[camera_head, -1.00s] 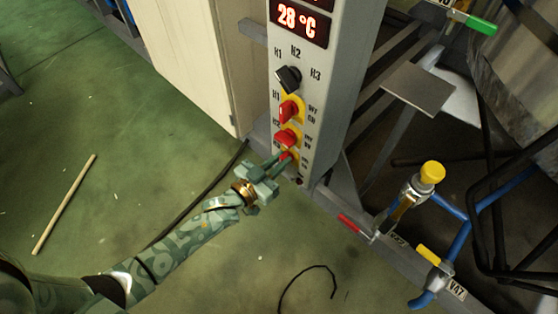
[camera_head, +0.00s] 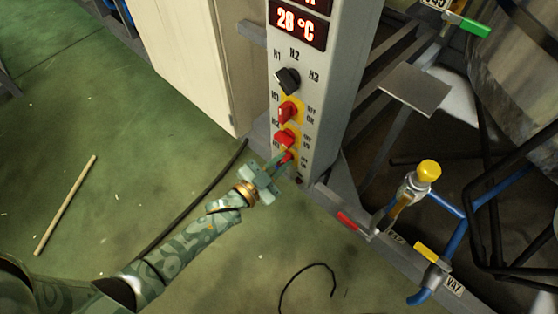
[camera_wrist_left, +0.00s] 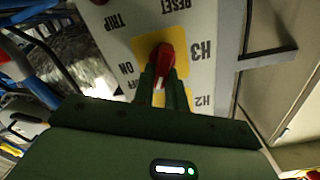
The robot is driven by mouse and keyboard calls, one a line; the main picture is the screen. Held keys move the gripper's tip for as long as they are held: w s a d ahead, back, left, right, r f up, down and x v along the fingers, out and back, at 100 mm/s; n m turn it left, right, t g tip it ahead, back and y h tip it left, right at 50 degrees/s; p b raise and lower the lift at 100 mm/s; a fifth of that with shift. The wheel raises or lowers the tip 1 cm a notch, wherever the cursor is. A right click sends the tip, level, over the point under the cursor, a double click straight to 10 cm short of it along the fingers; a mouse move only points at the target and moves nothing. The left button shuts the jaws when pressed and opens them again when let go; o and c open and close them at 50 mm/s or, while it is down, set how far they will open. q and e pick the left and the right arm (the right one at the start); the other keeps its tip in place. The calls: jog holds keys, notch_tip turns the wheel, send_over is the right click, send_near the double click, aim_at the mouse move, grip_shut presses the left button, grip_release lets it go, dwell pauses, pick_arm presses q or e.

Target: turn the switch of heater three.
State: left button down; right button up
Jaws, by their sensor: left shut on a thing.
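The H3 switch (camera_wrist_left: 164,58) is a red knob on a yellow plate, seen close up in the left wrist view. In the head view the H3 switch (camera_head: 287,157) is the lowest of three red switches on the grey control panel (camera_head: 318,110), partly hidden by my gripper. My left gripper (camera_head: 277,165) reaches it from the lower left; in the wrist view the two green fingers (camera_wrist_left: 165,88) are shut on the red knob, one on each side. My right gripper is not in view.
The H1 switch (camera_head: 287,110) and H2 switch (camera_head: 285,137) sit just above, with a black selector knob (camera_head: 287,79) higher up. Valves with blue pipes and a yellow knob (camera_head: 429,171) stand to the right. Green floor is open at the left.

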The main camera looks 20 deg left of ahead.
pick_arm(q)
jog(key=m, duration=0.3)
jog(key=shift+s+d+f+m, duration=0.15)
jog(key=shift+f+m, duration=0.1)
jog(key=shift+m, duration=0.15)
jog(key=shift+d+f+m+b, duration=0.15)
jog(key=shift+m+b, duration=0.2)
jog(key=shift+m, duration=1.1)
jog(key=shift+a+f+m+b, duration=0.1)
jog(key=shift+f+m+b, duration=0.2)
jog(key=shift+m, duration=1.2)
jog(key=shift+d+f+m+b, duration=0.1)
jog(key=shift+m+b, duration=0.3)
jog(key=shift+m, duration=1.05)
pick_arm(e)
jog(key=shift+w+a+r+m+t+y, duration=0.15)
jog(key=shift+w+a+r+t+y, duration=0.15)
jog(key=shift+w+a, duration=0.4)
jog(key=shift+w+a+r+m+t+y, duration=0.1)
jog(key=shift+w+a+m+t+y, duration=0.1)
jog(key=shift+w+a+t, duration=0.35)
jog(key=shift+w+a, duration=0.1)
pick_arm(q)
jog(key=c, duration=1.4)
grip_release()
jog(key=shift+r, duration=0.1)
jog(key=shift+c, duration=0.2)
jog(key=shift+r, duration=0.1)
